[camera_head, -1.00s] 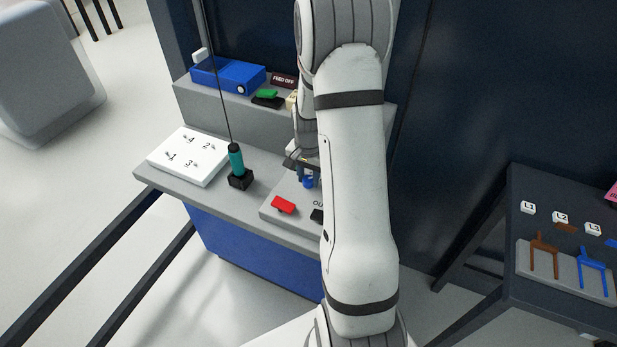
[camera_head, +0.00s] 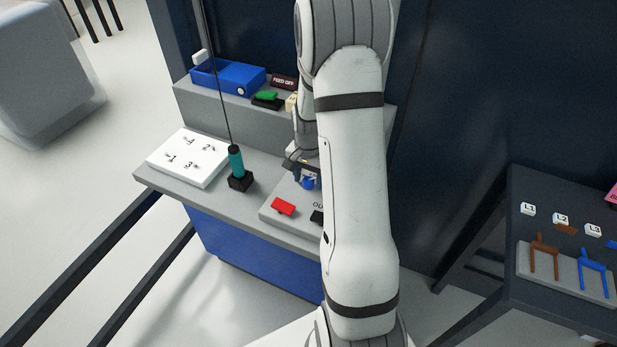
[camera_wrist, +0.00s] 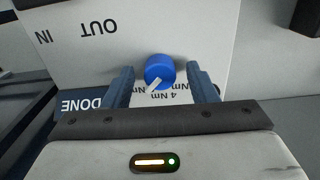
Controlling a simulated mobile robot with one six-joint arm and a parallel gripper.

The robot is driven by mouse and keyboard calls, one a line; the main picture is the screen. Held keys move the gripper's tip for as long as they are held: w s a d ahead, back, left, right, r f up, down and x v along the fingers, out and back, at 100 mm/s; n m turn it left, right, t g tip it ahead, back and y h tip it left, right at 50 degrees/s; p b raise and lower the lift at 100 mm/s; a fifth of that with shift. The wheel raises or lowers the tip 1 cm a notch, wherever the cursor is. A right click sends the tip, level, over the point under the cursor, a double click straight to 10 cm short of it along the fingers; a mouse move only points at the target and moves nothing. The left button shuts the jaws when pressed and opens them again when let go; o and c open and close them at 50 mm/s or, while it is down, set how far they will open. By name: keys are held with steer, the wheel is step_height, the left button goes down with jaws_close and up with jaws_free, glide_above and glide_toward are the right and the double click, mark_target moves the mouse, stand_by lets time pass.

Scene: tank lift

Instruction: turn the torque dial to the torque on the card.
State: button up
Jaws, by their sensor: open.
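The torque dial is a blue knob (camera_wrist: 160,71) with a pale pointer, on a light panel (camera_wrist: 110,60). In the wrist view its pointer aims down and left, beside the printed "4 Nm". Other "Nm" labels are partly hidden by my gripper. My gripper (camera_wrist: 162,85) is open, with one finger on each side of the knob and a gap visible on both sides. In the head view the blue knob (camera_head: 308,183) shows below my gripper (camera_head: 303,168), and my arm hides part of the panel. I cannot make out a torque card.
A teal-handled tool (camera_head: 236,162) stands in a black holder left of the panel. A white numbered board (camera_head: 188,157) lies further left. A red block (camera_head: 283,206) is on the panel front. A blue box (camera_head: 228,76) and a "FEED OFF" sign (camera_head: 284,81) are on the shelf behind.

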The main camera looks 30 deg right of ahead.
mark_target(308, 180)
step_height(308, 180, up, 8)
steer(key=shift+f, duration=0.1)
stand_by(0.4)
steer(key=shift+a, duration=0.1)
steer(key=s+a+r+n+t, duration=0.1)
steer(key=s+a+r+n, duration=0.4)
steer(key=s, duration=0.4)
steer(key=s+a+r+n+t, duration=0.1)
steer(key=s+a+r+n, duration=0.4)
steer(key=s+a+r, duration=0.3)
steer(key=shift+s+a+r+n+t, duration=0.25)
steer(key=shift+s+a+t, duration=0.2)
steer(key=shift+s, duration=0.75)
